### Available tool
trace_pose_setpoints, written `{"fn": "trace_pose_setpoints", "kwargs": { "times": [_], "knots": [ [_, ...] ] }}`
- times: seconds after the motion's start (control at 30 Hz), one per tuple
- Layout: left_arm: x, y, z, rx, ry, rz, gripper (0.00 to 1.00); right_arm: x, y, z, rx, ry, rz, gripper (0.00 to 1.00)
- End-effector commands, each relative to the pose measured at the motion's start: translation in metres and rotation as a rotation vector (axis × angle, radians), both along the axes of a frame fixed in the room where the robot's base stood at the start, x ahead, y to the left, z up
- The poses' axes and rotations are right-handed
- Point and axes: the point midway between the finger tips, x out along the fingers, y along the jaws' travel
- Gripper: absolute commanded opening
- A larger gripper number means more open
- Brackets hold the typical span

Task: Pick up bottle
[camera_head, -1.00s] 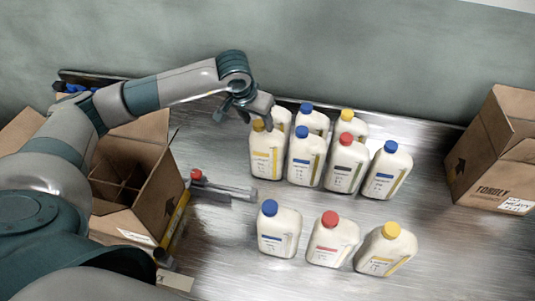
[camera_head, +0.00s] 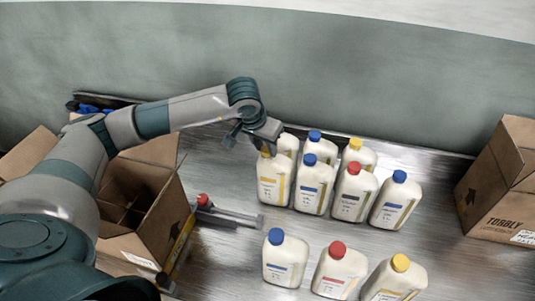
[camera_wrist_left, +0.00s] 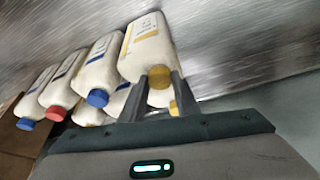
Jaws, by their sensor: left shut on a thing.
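Cream bottles with coloured caps stand on the metal table in two groups. My left gripper (camera_head: 265,143) is at the top of the yellow-capped bottle (camera_head: 272,180) at the left end of the back group. In the left wrist view, my left gripper (camera_wrist_left: 160,90) has its two fingers on either side of that bottle's yellow cap (camera_wrist_left: 160,76), shut on it. The bottle looks upright, level with its neighbours. In the head view the fingers partly hide the cap. My right gripper is not in view.
Three bottles, including a blue-capped one (camera_head: 285,260), stand in front. An open divided carton (camera_head: 150,225) is at the left, another carton (camera_head: 500,185) at the right. A red-ended bar (camera_head: 225,214) lies between.

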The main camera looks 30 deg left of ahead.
Motion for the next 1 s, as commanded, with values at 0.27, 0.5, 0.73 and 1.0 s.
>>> {"fn": "trace_pose_setpoints", "kwargs": {
  "times": [0.27,0.5,0.73,1.0],
  "knots": [
    [0.002,0.000,0.023,-0.002,-0.009,-0.001,0.00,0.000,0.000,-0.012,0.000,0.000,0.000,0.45],
    [0.002,0.000,0.060,-0.001,-0.012,0.000,0.00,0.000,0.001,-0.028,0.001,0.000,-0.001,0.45],
    [0.002,-0.001,0.107,-0.002,-0.013,-0.001,0.00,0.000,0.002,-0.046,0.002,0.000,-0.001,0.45],
    [0.002,0.000,0.165,-0.002,-0.012,0.000,0.00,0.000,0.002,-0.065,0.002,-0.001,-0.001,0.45]
  ]
}}
